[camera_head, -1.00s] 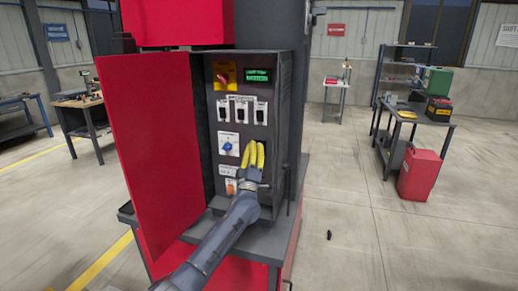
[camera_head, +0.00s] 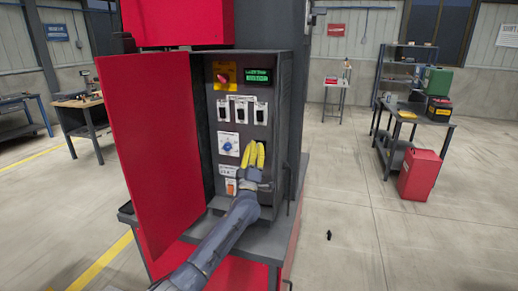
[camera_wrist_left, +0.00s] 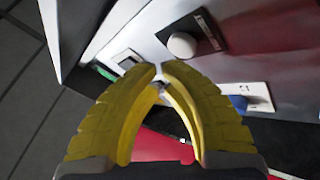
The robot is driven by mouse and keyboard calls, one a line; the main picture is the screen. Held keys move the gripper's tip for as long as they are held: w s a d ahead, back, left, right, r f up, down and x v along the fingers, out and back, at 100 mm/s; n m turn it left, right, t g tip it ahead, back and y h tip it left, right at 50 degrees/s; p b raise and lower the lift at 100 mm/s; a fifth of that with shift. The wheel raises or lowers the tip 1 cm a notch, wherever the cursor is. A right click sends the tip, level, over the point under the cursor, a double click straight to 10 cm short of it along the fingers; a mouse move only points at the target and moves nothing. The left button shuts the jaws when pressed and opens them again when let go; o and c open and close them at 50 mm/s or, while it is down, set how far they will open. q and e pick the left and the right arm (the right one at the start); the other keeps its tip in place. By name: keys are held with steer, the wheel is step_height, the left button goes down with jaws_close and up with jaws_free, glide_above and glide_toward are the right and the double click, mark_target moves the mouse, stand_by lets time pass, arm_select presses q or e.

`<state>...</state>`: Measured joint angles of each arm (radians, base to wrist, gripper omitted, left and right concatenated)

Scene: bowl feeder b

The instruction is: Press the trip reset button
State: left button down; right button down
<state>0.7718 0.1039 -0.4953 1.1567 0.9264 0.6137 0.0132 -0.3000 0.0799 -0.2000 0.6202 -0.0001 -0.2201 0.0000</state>
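An open grey control cabinet (camera_head: 291,99) holds a panel of controls. My left gripper (camera_head: 254,143) has yellow fingers raised in front of the panel's lower right, hiding the part behind them. It also shows in the left wrist view (camera_wrist_left: 160,66), with its fingertips together and nothing clearly held. The wrist view shows a pale round button (camera_wrist_left: 183,45) on a dark plate, beyond and right of the fingertips. A square-framed control (camera_wrist_left: 125,58) lies left of them. I cannot read which is the trip reset button, or tell whether the fingers touch the panel. My right gripper is out of view.
The panel carries a red stop button (camera_head: 223,77), a lit green display (camera_head: 258,77), several switches, a blue knob (camera_head: 227,147) and an orange control (camera_head: 230,187). The red cabinet door (camera_head: 150,150) stands open at left. A ledge (camera_head: 262,240) lies below.

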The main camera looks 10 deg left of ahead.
arm_select(q)
steer(key=shift+w, duration=0.25)
stand_by(0.4)
steer(key=shift+w, duration=0.2)
stand_by(0.6)
steer(key=shift+w+a+r, duration=0.2)
steer(key=shift+w+r, duration=0.05)
steer(key=shift+r, duration=0.25)
stand_by(1.0)
steer(key=shift+s+d+f, duration=0.15)
steer(key=shift+s+d, duration=0.05)
steer(key=shift+d, duration=0.1)
stand_by(0.5)
steer(key=shift+s+a+f, duration=0.1)
steer(key=shift+s, duration=0.7)
steer(key=shift+s+a+f, duration=0.15)
steer(key=shift+s, duration=0.7)
steer(key=shift+s+a+f, duration=0.1)
steer(key=shift+s, duration=0.7)
steer(key=shift+f, duration=0.1)
